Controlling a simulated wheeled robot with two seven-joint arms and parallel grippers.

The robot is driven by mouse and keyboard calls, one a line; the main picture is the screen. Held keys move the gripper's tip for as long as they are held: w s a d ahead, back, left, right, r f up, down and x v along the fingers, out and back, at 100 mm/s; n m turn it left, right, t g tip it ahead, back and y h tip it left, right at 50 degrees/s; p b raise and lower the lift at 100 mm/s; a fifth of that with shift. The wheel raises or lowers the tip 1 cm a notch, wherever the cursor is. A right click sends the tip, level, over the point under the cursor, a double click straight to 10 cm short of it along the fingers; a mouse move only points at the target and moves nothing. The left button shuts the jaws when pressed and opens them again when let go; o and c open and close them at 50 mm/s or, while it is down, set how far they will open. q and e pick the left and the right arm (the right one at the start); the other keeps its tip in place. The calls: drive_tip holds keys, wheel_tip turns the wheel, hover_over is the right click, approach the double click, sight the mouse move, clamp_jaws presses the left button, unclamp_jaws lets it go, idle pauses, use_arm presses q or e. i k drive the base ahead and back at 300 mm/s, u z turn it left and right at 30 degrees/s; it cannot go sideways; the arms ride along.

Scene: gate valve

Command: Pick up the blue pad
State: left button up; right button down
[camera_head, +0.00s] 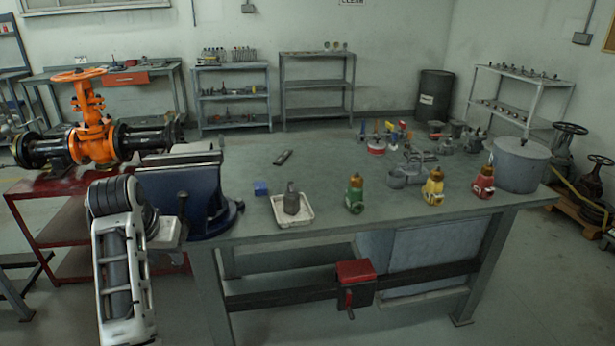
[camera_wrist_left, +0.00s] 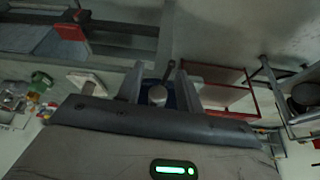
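The blue pad (camera_head: 261,188) is a small blue block lying on the grey-green workbench (camera_head: 330,225), between the blue vise (camera_head: 185,200) and a white tray (camera_head: 308,208). My left arm comes up at the lower left, in front of the vise. My left gripper (camera_wrist_left: 158,84) shows in the left wrist view with its two fingers apart and nothing held between them; the vise lies behind them. The gripper is to the left of the pad and apart from it. I cannot make out the pad in the left wrist view. My right gripper is not in view.
A grey bottle (camera_head: 292,200) stands in the tray. Green (camera_head: 355,194), yellow (camera_head: 433,187) and red (camera_head: 484,182) bottles stand to the right, near a grey pot (camera_head: 519,165). An orange valve (camera_head: 93,125) is on a red table at left. The bench behind the pad is mostly clear.

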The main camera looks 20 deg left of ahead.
sight(260, 187)
drive_tip(key=z, duration=0.1)
drive_tip(key=i, duration=1.85)
drive_tip(key=u, duration=0.4)
